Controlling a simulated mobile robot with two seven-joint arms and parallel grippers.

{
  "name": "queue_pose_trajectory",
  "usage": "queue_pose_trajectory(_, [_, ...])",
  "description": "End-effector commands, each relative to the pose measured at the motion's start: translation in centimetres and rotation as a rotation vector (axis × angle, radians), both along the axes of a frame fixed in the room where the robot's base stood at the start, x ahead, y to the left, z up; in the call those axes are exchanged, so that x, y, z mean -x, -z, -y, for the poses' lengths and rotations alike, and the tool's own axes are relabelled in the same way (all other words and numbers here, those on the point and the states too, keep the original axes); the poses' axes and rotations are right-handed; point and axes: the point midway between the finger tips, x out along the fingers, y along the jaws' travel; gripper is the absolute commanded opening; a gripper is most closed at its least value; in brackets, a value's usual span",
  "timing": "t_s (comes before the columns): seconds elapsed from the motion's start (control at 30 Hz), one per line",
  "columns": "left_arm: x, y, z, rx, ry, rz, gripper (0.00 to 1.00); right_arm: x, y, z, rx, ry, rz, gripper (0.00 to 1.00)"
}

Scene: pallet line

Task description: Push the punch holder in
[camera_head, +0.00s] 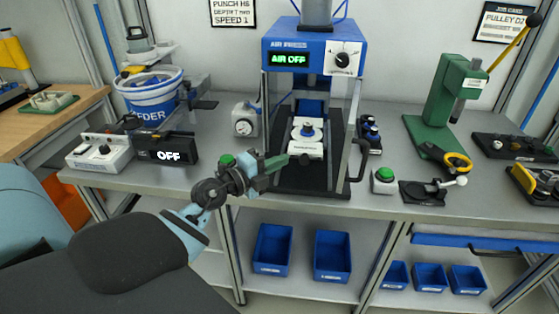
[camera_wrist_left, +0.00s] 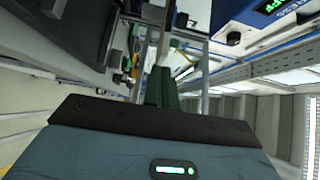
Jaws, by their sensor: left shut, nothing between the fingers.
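The blue air press (camera_head: 311,55) stands at the middle of the bench; its display reads AIR OFF. Inside its frame, a white block (camera_head: 306,149) with a round metal piece and a blue knob (camera_head: 307,130) sits on a dark base. It looks like the punch holder, but I cannot tell for sure. My left gripper (camera_head: 282,161) is shut and empty, its green fingers pointing right, just in front of the press's left side. In the left wrist view the shut fingers (camera_wrist_left: 160,86) show at the centre. My right gripper is not in view.
A grey gauge box (camera_head: 245,120) stands left of the press, and a black handle (camera_head: 361,160) is at its right. A green button box (camera_head: 383,180) and a green lever press (camera_head: 450,100) stand further right. A blue feeder bowl (camera_head: 150,95) is at the left.

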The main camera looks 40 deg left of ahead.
Motion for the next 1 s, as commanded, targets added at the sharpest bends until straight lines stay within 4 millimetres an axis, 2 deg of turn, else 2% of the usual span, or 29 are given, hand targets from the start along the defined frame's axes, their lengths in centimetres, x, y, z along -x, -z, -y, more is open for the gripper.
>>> queue_pose_trajectory(0.13, [-0.7, 0.0, -0.5, 0.000, 0.000, 0.000, 0.00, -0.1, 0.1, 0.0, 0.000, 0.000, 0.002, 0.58])
queue_pose_trajectory(0.4, [-0.8, -0.1, -0.5, 0.000, 0.000, 0.002, 0.00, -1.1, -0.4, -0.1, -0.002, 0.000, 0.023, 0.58])
queue_pose_trajectory(0.67, [-1.4, -0.1, -0.9, -0.001, -0.001, 0.001, 0.00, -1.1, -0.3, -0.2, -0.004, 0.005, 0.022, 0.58])
queue_pose_trajectory(0.83, [-3.6, -0.1, -2.3, 0.000, -0.002, 0.001, 0.00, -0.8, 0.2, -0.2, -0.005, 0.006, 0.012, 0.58])
queue_pose_trajectory(1.0, [-7.0, 0.0, -4.4, -0.001, -0.003, 0.000, 0.00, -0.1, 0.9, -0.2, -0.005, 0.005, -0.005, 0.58])
